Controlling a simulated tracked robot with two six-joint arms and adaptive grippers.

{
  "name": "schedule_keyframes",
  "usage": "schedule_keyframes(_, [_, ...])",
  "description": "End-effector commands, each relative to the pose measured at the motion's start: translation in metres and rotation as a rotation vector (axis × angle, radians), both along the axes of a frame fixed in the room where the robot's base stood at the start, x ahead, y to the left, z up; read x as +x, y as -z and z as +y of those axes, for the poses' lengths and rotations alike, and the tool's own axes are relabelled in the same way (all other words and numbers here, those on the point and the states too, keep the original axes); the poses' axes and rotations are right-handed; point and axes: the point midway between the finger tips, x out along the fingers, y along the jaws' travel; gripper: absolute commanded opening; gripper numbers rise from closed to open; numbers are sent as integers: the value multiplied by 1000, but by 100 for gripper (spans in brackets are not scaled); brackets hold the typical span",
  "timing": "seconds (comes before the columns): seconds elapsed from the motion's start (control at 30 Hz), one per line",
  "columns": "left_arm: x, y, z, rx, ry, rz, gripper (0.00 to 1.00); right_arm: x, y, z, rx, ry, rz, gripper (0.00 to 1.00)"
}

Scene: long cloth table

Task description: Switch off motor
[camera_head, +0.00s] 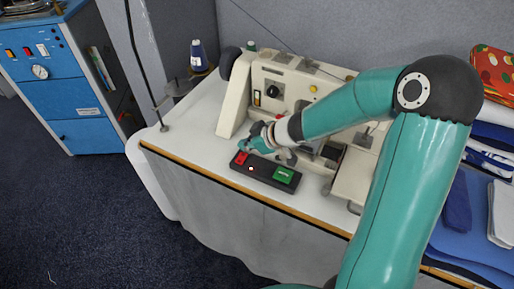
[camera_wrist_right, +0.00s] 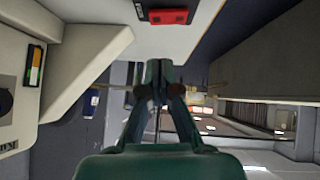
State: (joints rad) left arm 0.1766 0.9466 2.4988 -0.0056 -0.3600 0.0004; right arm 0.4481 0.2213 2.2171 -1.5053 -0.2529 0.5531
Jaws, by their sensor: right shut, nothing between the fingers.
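A dark switch box (camera_head: 262,174) lies on the white table in front of the sewing machine (camera_head: 290,90). It has a red button (camera_head: 241,158) at its left end and a green button (camera_head: 283,175) at its right end. My right gripper (camera_head: 245,147) is shut and empty, with its tip close to the red button; I cannot tell whether they touch. In the right wrist view the shut fingers (camera_wrist_right: 160,68) point up toward the red button (camera_wrist_right: 168,16), with a visible gap in that picture. My left gripper is not in view.
The white table (camera_head: 180,130) has a wooden front edge. A blue thread cone (camera_head: 198,54) stands at the back left. Folded blue cloth (camera_head: 470,235) lies at the right. A blue cabinet (camera_head: 70,100) stands on the floor at the left.

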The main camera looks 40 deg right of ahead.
Motion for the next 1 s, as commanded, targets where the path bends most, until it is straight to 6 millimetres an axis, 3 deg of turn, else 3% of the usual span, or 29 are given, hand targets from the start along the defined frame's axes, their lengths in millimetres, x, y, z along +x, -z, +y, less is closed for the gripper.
schedule_keyframes(0.1, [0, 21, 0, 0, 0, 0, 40, 7, 26, 1, 1, 2, 2, 0])
schedule_keyframes(0.3, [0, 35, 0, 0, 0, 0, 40, 8, 43, -2, 1, 3, 1, 0])
schedule_keyframes(0.8, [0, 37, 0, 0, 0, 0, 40, 8, 46, -3, 0, 1, 1, 0])
schedule_keyframes(1.0, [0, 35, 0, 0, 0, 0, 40, 17, 50, 8, 2, -23, 2, 0])
